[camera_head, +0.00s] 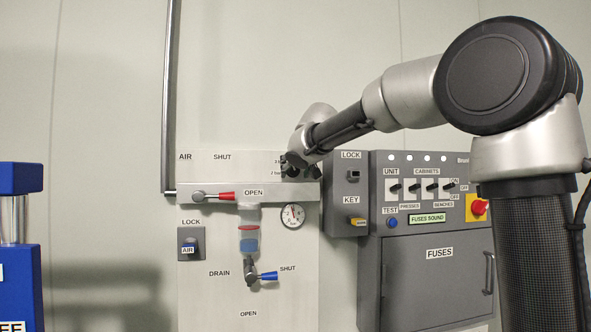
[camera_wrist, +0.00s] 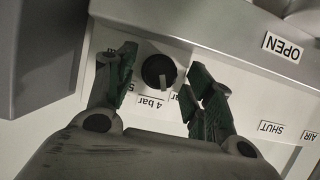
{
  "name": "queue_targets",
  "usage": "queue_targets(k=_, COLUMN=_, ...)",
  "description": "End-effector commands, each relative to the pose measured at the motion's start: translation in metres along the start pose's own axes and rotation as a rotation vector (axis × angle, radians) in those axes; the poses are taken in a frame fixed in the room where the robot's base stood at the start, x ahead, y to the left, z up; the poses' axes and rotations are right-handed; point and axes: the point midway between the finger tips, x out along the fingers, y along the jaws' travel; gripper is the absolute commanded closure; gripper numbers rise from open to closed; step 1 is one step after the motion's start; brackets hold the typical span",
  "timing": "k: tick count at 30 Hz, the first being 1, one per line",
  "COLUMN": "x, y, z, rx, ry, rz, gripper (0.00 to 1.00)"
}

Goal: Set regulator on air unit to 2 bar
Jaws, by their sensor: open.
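The regulator knob (camera_wrist: 158,72) is round and black with a pale pointer line. In the wrist view the line points down toward the "4 bar" label (camera_wrist: 152,103), near that label's right end. My gripper (camera_wrist: 163,65) is open, with one finger on each side of the knob; gaps show between fingers and knob. In the head view my gripper (camera_head: 301,166) is in front of the air panel's upper right and hides the knob. A "2 bar" label (camera_head: 277,173) shows just left of it. The round pressure gauge (camera_head: 292,215) is below; its reading is too small to tell.
The air panel (camera_head: 220,300) also carries a red-handled valve (camera_head: 222,196), a filter bowl (camera_head: 248,240), a blue-handled drain valve (camera_head: 266,276) and an air lock box (camera_head: 188,243). A grey key box (camera_head: 346,200) and fuse cabinet (camera_head: 430,280) stand close on the right.

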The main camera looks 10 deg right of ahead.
Motion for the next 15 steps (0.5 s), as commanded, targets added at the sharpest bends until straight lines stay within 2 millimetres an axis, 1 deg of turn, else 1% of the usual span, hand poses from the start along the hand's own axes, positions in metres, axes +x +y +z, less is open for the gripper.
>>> queue_targets(k=2, x=0.0029, y=0.0002, z=0.0, rx=0.0, ry=0.0, rz=0.0, gripper=0.47)
queue_targets(k=8, x=0.0031, y=0.0002, z=-0.0001, rx=-0.001, ry=0.0, rz=0.0, gripper=0.47)
queue_targets(k=9, x=0.0031, y=0.0002, z=-0.0001, rx=-0.001, ry=0.0, rz=0.0, gripper=0.51)
queue_targets(k=11, x=0.003, y=0.0001, z=-0.0001, rx=-0.001, ry=0.0, rz=0.0, gripper=0.62)
queue_targets(k=15, x=0.0029, y=0.0001, z=0.0, rx=-0.001, ry=0.0, rz=0.0, gripper=0.87)
